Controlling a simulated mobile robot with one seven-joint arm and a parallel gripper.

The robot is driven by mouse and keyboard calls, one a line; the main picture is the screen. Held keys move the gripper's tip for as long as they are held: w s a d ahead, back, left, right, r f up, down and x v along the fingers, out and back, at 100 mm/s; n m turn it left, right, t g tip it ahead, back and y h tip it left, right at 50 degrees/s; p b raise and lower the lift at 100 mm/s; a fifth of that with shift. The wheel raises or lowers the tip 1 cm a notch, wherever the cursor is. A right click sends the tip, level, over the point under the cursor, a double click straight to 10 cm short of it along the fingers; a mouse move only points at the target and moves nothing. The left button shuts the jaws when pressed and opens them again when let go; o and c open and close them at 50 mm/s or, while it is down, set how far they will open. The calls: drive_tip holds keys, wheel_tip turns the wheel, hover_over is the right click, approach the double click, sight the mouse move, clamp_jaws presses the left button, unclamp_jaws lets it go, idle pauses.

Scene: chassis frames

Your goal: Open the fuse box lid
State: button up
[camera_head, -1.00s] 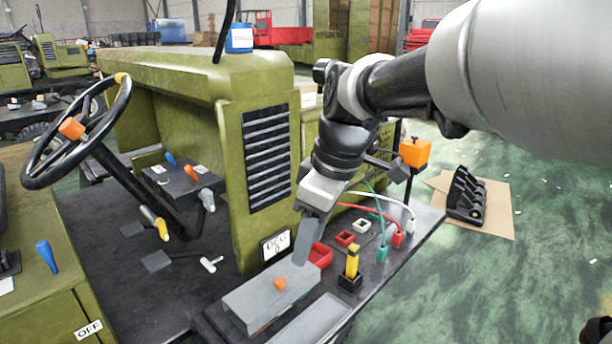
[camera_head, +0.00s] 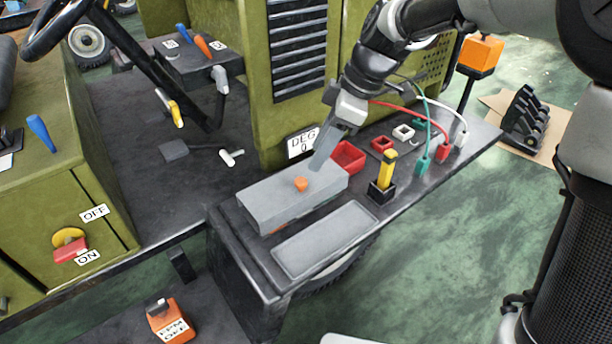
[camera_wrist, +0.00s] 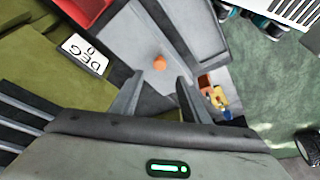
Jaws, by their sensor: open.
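The fuse box is a long grey box with a closed grey lid (camera_head: 275,196) on the black side platform. An orange knob (camera_head: 301,184) stands on the lid. It also shows in the wrist view (camera_wrist: 160,63). My gripper (camera_head: 320,163) is just behind and above the knob, at the lid's back right end. In the wrist view my gripper's two fingers (camera_wrist: 157,92) are apart, with the knob beyond the gap between them. Nothing is between the fingers. I cannot tell whether a fingertip touches the lid.
A grey flat panel (camera_head: 325,240) lies in front of the box. A red open bin (camera_head: 348,157), a yellow-handled lever (camera_head: 387,172) and colored cables (camera_head: 436,150) are to the right. A green hood wall with a DEG sign (camera_head: 302,143) stands behind.

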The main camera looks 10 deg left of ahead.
sight(302, 181)
drive_tip(key=b+x, duration=0.1)
drive_tip(key=x, duration=0.7)
drive_tip(key=shift+f, duration=0.15)
clamp_jaws()
